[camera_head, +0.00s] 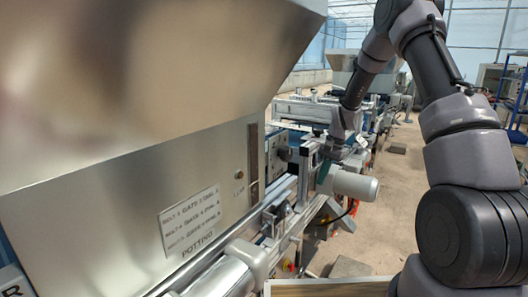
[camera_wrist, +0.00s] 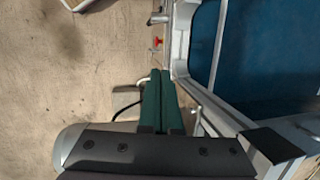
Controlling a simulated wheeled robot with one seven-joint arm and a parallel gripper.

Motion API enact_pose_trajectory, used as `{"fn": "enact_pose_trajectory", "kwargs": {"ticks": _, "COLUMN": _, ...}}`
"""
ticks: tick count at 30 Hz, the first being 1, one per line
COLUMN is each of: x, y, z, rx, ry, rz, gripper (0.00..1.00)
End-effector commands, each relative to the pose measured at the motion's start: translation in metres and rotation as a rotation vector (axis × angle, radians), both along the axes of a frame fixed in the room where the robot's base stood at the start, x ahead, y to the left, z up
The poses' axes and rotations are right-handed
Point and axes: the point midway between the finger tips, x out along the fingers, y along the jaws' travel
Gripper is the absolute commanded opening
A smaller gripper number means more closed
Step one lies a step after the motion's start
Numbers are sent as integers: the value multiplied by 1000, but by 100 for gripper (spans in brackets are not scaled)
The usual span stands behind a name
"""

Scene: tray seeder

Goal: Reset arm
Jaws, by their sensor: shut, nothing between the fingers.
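My gripper (camera_wrist: 161,76) shows in the wrist view with its two green fingers side by side and shut, with nothing between them. It points down beside the metal conveyor frame (camera_wrist: 180,40), over the floor side. In the head view my arm reaches from the right side up and forward, then down, and my gripper (camera_head: 323,172) appears small and dark green beside the machine's rail, left of a light grey motor (camera_head: 355,185). The fingertips are partly hard to make out there.
A large steel hopper housing (camera_head: 110,180) with a printed label (camera_head: 189,222) fills the left of the head view. The wrist view shows a blue belt (camera_wrist: 265,50) at right and a red knob (camera_wrist: 158,42). Bare concrete floor (camera_wrist: 60,80) lies at left. A blue rack (camera_head: 515,95) stands far right.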

Motion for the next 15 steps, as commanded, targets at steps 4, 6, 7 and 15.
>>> {"fn": "enact_pose_trajectory", "kwargs": {"ticks": 4, "x": -12, "y": -5, "z": 66, "rx": -20, "ry": -80, "rz": 25, "gripper": 0}}
{"fn": "enact_pose_trajectory", "kwargs": {"ticks": 6, "x": -20, "y": -6, "z": 93, "rx": -28, "ry": -114, "rz": 37, "gripper": 0}}
{"fn": "enact_pose_trajectory", "kwargs": {"ticks": 7, "x": -24, "y": -7, "z": 104, "rx": -32, "ry": -129, "rz": 40, "gripper": 0}}
{"fn": "enact_pose_trajectory", "kwargs": {"ticks": 15, "x": -70, "y": -15, "z": 195, "rx": -65, "ry": -262, "rz": 78, "gripper": 0}}
